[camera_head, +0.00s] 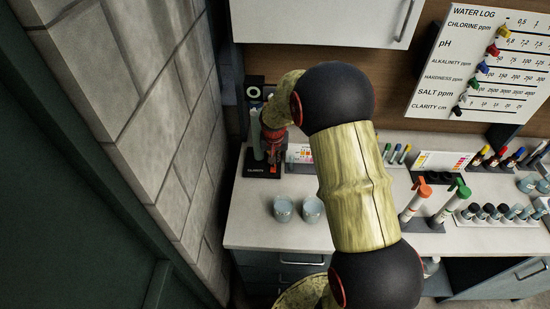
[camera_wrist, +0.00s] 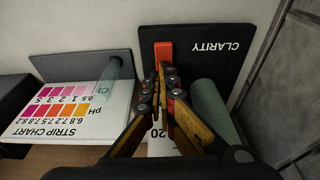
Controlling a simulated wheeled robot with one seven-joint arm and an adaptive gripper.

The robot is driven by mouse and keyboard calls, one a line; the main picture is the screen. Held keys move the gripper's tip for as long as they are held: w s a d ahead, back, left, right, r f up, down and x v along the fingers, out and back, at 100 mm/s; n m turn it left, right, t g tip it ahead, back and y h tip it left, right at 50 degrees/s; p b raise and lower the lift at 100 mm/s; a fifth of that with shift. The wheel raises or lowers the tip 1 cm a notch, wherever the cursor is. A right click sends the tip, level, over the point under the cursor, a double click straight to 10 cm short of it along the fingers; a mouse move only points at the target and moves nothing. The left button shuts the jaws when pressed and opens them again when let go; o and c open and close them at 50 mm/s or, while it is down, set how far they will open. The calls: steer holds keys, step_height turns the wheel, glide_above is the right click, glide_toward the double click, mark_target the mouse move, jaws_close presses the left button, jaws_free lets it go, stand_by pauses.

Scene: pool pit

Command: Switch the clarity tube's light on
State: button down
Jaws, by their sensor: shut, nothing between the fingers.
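The clarity tube (camera_wrist: 207,100) is a greenish glass cylinder on a black base plate (camera_wrist: 225,72) lettered CLARITY. In the head view the base (camera_head: 262,172) stands at the back left of the counter, by the tiled wall, with the tube (camera_head: 257,145) upright on it. An orange-red switch (camera_wrist: 163,52) sits on the plate, left of the lettering in the wrist view. My gripper (camera_wrist: 163,76) is shut and empty, its fingertips over the switch's near end; I cannot tell whether they touch. In the head view my gripper (camera_head: 273,142) is above the base. No glow shows in the tube.
A strip chart (camera_wrist: 70,108) on a stand with a glass vial (camera_wrist: 114,68) is left of the gripper in the wrist view. Two cups (camera_head: 298,210) stand on the counter in front. The tiled wall (camera_head: 165,120) is close on the left.

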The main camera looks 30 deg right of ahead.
steer(key=shift+s+a+f, duration=0.1)
steer(key=shift+s, duration=0.1)
steer(key=shift+s+a+r, duration=0.25)
steer(key=shift+s+a, duration=0.1)
steer(key=shift+s, duration=0.15)
steer(key=shift+r, duration=0.35)
steer(key=p+v, duration=0.3)
steer(key=v, duration=1)
steer(key=shift+s+a, duration=0.25)
steer(key=shift+s, duration=0.05)
steer(key=shift+w+d+r+t+h+p, duration=0.3)
steer(key=shift+w+d+t, duration=0.05)
steer(key=shift+w+t, duration=0.15)
